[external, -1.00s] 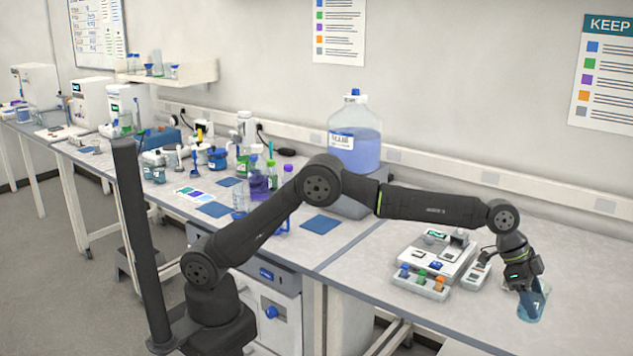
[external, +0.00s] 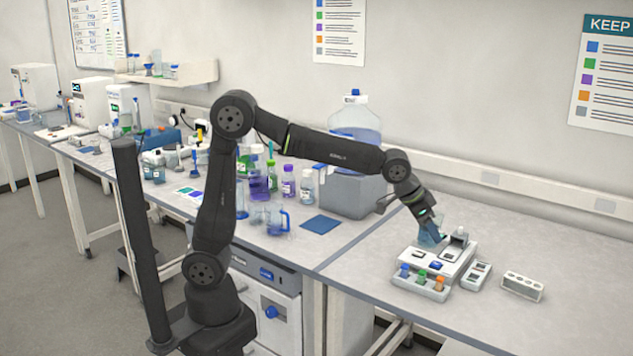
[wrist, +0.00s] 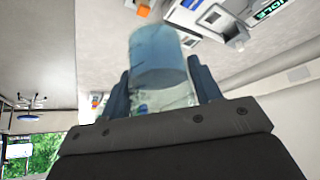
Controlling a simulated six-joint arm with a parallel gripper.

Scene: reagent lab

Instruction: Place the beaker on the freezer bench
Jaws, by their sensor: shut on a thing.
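The beaker (external: 430,234) is clear with blue liquid in it. My gripper (external: 428,217) is shut on it and holds it at the back left of a white instrument with coloured caps; whether it hangs clear of the bench is hard to tell. In the wrist view the beaker (wrist: 163,65) stands between the two dark fingers of my gripper (wrist: 163,92), with its lower part partly hidden by the gripper body. Which bench is the freezer bench is not marked in these views.
The white instrument (external: 436,262) sits below the beaker, with a small meter (external: 476,275) and a white rack (external: 522,286) to its right. A large carboy (external: 355,122) stands on a grey block behind my arm. A blue mat (external: 321,225) lies on the bench. The right bench is mostly clear.

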